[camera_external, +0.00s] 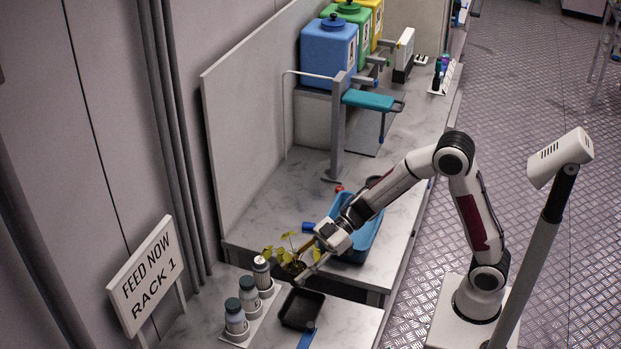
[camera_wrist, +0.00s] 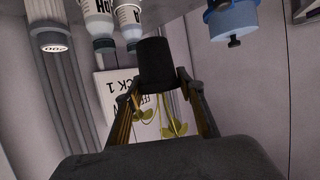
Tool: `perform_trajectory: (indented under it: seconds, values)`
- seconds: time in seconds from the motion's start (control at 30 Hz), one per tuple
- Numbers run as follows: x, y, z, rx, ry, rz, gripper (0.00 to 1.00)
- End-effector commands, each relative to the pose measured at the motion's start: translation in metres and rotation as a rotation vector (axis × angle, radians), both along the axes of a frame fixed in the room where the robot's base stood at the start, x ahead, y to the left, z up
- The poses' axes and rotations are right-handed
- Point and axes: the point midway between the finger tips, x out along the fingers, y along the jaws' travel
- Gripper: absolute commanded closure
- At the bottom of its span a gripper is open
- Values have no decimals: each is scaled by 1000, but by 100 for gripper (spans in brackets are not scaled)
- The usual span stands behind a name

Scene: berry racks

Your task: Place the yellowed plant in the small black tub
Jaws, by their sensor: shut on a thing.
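The yellowed plant (camera_external: 279,253) has yellow-green leaves on thin stems. In the wrist view its leaves (camera_wrist: 172,130) hang between my fingers, with its dark pot (camera_wrist: 157,64) beyond the fingertips. My gripper (camera_external: 308,256) is shut on the plant; the wrist view also shows my gripper (camera_wrist: 158,88) with one finger on each side of it. The small black tub (camera_external: 302,309) sits on the near bench, below and slightly in front of the held plant in the external view. Its visible inside looks empty. The pot is partly hidden in the external view.
Several dark-capped bottles (camera_external: 236,320) stand in a white holder just left of the tub. A blue strip (camera_external: 306,338) lies beside the tub. A larger blue bin (camera_external: 363,246) sits behind, under my arm. A sign (camera_external: 146,277) reads "FEED NOW RACK 1".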

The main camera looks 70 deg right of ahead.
Motion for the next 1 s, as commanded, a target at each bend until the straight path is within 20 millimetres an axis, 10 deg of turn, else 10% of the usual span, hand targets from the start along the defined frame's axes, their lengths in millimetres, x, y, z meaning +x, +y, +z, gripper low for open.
perform_trajectory:
  seconds: [0.6, 1.0]
  values:
    - [0, 0, -76, 1, 2, -1, 85]
    - [0, 0, -86, 0, -1, -2, 85]
